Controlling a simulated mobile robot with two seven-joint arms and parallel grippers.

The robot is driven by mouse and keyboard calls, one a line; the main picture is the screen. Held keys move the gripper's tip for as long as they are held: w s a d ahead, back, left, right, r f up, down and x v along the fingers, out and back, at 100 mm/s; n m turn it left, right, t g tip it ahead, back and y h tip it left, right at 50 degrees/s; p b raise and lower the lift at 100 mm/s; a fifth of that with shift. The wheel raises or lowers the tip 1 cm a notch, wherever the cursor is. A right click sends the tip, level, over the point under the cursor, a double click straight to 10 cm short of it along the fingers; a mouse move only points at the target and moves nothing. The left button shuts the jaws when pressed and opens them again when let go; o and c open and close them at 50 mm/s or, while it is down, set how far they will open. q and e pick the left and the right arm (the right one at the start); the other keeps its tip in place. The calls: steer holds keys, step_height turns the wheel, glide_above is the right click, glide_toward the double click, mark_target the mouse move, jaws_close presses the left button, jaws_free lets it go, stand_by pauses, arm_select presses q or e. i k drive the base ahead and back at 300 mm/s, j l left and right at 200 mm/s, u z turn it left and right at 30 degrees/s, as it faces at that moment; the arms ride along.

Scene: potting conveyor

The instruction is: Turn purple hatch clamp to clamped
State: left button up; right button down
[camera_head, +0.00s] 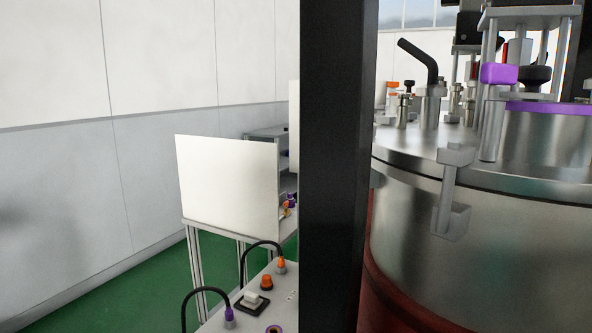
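A purple block (498,73), which may be the handle of the purple hatch clamp, shows at the upper right on metal posts above the lid of a large steel vessel (480,235). A purple band (548,107) runs around a raised steel cylinder, perhaps the hatch, just right of it. I cannot tell whether the clamp is clamped or open. A grey metal bracket (450,190) grips the lid's edge. Neither of my grippers is in view.
A dark upright post (335,170) stands left of the vessel and hides part of the scene. A bench (235,318) with orange and purple cable plugs is at the lower left, near a white panel (228,185). Green floor (120,295) is clear at far left.

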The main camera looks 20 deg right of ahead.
mark_target(498, 76)
steer(key=k, duration=1.35)
